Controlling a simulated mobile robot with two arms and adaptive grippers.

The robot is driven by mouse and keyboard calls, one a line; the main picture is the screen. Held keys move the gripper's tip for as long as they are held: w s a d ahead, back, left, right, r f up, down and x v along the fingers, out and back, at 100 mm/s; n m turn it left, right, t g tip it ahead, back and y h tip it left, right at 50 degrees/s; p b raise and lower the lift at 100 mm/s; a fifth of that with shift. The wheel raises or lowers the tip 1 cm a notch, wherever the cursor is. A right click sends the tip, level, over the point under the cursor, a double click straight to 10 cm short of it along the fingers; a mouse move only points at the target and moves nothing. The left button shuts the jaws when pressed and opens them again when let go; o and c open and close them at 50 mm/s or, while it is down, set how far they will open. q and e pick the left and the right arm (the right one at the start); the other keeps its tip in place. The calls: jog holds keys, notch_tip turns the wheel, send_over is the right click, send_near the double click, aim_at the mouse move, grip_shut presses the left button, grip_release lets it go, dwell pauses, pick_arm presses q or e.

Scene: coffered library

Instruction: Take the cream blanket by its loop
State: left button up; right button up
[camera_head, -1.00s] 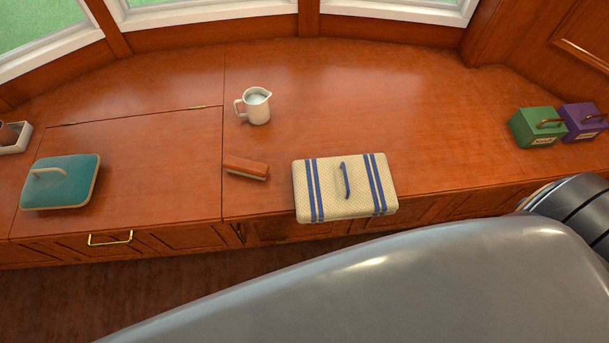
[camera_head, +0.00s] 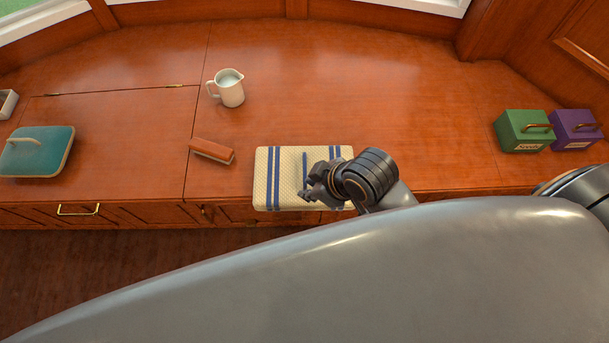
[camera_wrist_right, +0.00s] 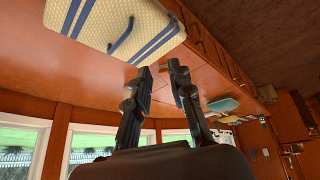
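The cream blanket (camera_head: 273,178) has blue stripes and lies folded at the front edge of the wooden window seat. Its blue loop (camera_head: 305,165) stands on its top, partly hidden behind my right gripper (camera_head: 312,187). In the head view the gripper is over the right part of the blanket. In the right wrist view the blanket (camera_wrist_right: 105,18) and its loop (camera_wrist_right: 122,35) lie up and left of the gripper (camera_wrist_right: 160,68). Its two fingers are apart with nothing between them, and clear of the loop. My left gripper is in neither view.
A brush (camera_head: 212,150) lies left of the blanket, with a white jug (camera_head: 230,88) behind it. A teal case (camera_head: 38,152) sits at the far left. A green box (camera_head: 524,132) and a purple box (camera_head: 574,130) stand at the right. The seat behind the blanket is clear.

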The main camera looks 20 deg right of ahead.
jog(key=w+a+r+n+y, duration=0.2)
jog(key=w+a+n, duration=0.1)
jog(key=a+n, duration=0.4)
jog(key=n+g+h, duration=0.3)
jog(key=n+g, duration=0.1)
jog(key=n, duration=1.3)
send_near(305, 167)
jog(key=f, duration=0.5)
jog(key=shift+s+a+f, duration=0.1)
jog(key=shift+a, duration=0.25)
jog(key=shift+w+a+f, duration=0.1)
jog(key=shift+a+f, duration=0.1)
jog(key=shift+f, duration=0.65)
jog(key=shift+w+a+f, duration=0.15)
jog(key=shift+a+f, duration=0.05)
jog(key=shift+f, duration=0.7)
jog(key=shift+w+a+f, duration=0.1)
jog(key=shift+a+f, duration=0.1)
jog(key=shift+f, duration=0.65)
grip_shut()
